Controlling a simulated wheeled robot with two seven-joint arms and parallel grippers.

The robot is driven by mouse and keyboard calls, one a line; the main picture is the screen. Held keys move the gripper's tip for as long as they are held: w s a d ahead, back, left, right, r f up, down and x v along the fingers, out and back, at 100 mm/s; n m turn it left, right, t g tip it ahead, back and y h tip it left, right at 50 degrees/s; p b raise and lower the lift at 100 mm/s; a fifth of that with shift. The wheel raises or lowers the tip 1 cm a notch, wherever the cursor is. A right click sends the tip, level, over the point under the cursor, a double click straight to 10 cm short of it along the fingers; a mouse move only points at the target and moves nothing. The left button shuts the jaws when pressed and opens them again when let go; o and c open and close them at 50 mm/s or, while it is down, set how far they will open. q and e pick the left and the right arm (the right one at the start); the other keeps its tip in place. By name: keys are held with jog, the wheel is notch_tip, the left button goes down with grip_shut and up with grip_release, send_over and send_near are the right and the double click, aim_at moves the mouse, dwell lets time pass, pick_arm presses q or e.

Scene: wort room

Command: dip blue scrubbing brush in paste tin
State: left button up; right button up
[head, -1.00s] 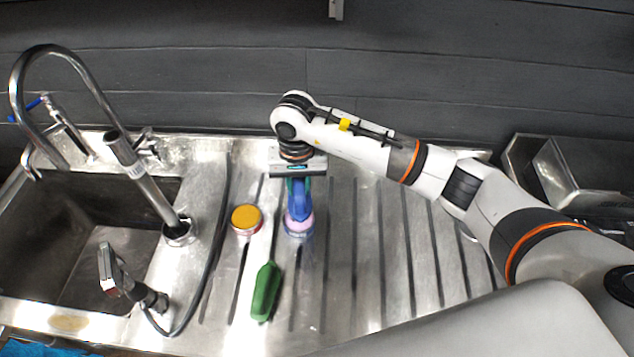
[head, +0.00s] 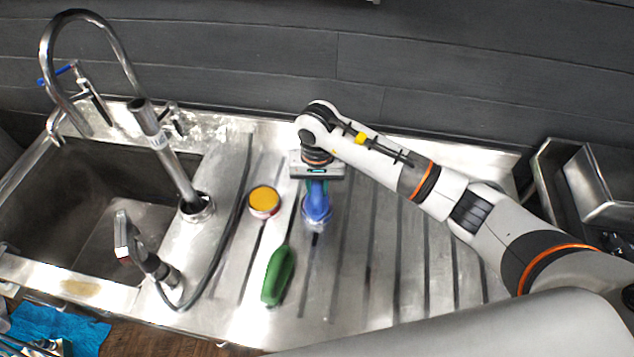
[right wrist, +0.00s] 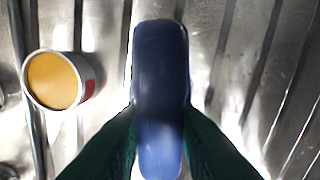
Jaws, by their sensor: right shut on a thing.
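My right gripper (head: 317,176) is shut on the blue scrubbing brush (head: 317,202), over the ribbed steel drainboard. In the right wrist view the brush (right wrist: 160,75) stands between the two dark green fingers (right wrist: 158,135). A round, pale rim (head: 329,219) shows around the brush's lower end; most of it is hidden, and I cannot tell how deep the brush sits there. A round tin with orange-yellow paste (head: 264,201) stands just left of the brush, apart from it; it also shows in the right wrist view (right wrist: 54,80). My left gripper is out of view.
A green oblong object (head: 278,276) lies in front of the tin. The sink (head: 95,215), tall faucet (head: 170,160) and a dark hose (head: 222,245) are on the left. The drainboard (head: 400,270) right of the brush is clear. A blue cloth (head: 55,330) lies at lower left.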

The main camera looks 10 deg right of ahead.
aim_at(317, 184)
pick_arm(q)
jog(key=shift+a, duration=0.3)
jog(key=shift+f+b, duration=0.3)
pick_arm(e)
jog(key=shift+f, duration=0.25)
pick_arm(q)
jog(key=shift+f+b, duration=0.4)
pick_arm(e)
jog(key=shift+s+f, duration=0.2)
jog(key=shift+f, duration=0.05)
dwell(1.7)
